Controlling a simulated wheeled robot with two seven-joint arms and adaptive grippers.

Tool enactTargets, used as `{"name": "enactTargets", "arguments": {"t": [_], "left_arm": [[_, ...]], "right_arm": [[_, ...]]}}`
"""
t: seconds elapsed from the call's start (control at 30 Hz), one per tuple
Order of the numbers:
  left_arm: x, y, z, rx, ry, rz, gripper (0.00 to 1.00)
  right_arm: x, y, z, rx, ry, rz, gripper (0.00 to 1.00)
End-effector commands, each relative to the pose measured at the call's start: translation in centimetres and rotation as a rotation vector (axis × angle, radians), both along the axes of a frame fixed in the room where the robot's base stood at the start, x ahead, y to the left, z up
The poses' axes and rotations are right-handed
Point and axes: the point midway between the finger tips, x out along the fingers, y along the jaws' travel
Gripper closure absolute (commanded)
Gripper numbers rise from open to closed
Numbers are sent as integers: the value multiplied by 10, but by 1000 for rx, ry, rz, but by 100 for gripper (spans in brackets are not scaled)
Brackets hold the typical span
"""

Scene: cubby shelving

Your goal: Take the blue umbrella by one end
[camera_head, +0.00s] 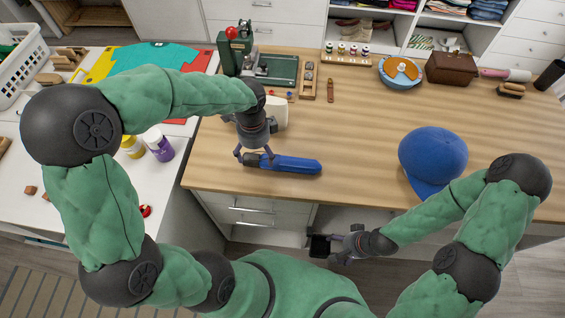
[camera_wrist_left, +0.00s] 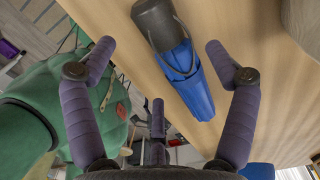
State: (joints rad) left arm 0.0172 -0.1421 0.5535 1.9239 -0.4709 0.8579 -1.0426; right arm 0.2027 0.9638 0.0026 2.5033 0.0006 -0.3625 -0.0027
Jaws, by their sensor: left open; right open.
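The folded blue umbrella (camera_head: 290,164) lies on the wooden table near its front edge. In the left wrist view its blue folded body (camera_wrist_left: 190,82) and dark end with a strap (camera_wrist_left: 155,22) show. My left gripper (camera_head: 254,157) is open at the umbrella's left end in the head view. In the left wrist view the spread fingers of my left gripper (camera_wrist_left: 160,48) stand on either side of the umbrella, with gaps to it. I cannot tell whether they touch it.
A blue cap (camera_head: 432,156) sits on the table at right. A white cup-like object (camera_head: 275,112) stands just behind my left gripper. A green machine (camera_head: 237,52) and small wooden items are at the back. The table's middle is clear.

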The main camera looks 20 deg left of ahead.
Motion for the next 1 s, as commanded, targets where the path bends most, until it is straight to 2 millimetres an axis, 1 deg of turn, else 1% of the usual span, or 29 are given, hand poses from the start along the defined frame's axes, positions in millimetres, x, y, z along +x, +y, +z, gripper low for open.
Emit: {"name": "enactTargets", "arguments": {"t": [0.17, 0.23, 0.4, 0.5, 0.6, 0.77, 0.8, 0.87, 0.9, 0.97, 1.0], "left_arm": [[0, 0, -8, -1, 0, 1, 14], [0, 1, -15, 0, 1, 1, 14], [1, 2, -40, -1, 3, 1, 14], [1, 2, -52, 0, 2, 1, 14], [2, 2, -56, -1, 0, 1, 14], [2, 2, -54, -1, -1, 1, 14], [2, 2, -54, -1, -1, 1, 19], [2, 2, -54, -1, -1, 1, 36], [2, 2, -54, -1, -1, 1, 48], [2, 2, -54, -1, -1, 1, 64], [2, 2, -54, -1, -1, 1, 76]], "right_arm": [[0, 0, -3, 0, 0, 0, 17], [0, 0, -6, 0, 0, 0, 17], [0, 0, -18, 0, 0, 0, 17], [0, 0, -22, 0, 0, 0, 17], [0, 0, -23, 0, 0, 0, 17], [0, 0, -22, 0, 0, 0, 17], [0, 0, -22, 0, 0, 0, 17], [0, 0, -22, 0, 0, 0, 17], [0, 0, -22, 0, 0, 0, 17], [0, 0, -22, 0, 0, 0, 17], [0, 0, -22, 0, 0, 0, 17]]}}
